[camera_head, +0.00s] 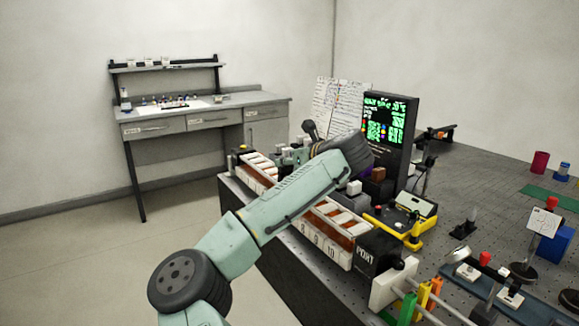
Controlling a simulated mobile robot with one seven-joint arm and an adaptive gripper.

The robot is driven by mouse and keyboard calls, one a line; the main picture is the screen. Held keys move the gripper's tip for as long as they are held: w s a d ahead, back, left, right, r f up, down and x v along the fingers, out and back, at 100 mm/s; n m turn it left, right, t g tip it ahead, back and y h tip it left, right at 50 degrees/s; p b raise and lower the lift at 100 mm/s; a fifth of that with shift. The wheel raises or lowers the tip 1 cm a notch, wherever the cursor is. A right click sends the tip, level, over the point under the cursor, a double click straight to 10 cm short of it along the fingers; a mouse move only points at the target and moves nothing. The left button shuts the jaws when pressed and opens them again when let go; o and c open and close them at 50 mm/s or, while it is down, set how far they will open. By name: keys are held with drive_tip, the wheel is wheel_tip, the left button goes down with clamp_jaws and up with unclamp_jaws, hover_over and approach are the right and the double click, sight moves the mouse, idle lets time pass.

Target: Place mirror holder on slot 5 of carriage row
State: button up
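The carriage row (330,246) is a long white rack with orange-brown slots, running from the back left to the front right along the bench's left edge. Numbers 8, 9 and 10 show on its front. My mint-green arm crosses in front of its middle, so slot 5 is hidden. The end of my arm is over or behind the row's middle, near a dark wrist joint. The gripper fingers are hidden behind my own arm, and I cannot see whether they hold anything. I cannot pick out the mirror holder for certain.
A black box marked PORT (366,258) closes the row's near end. A dark screen (389,130) stands behind it. A yellow-edged device (406,210) and several optical mounts crowd the bench at right. A side desk (205,115) stands at the back left; floor between is clear.

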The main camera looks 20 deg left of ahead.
drive_tip(key=shift+f, duration=0.9)
drive_tip(key=shift+f, duration=0.1)
drive_tip(key=o, duration=1.2)
drive_tip(key=shift+c, duration=0.2)
drive_tip(key=b+v, duration=0.3)
drive_tip(key=v, duration=0.9)
drive_tip(key=shift+b, duration=0.35)
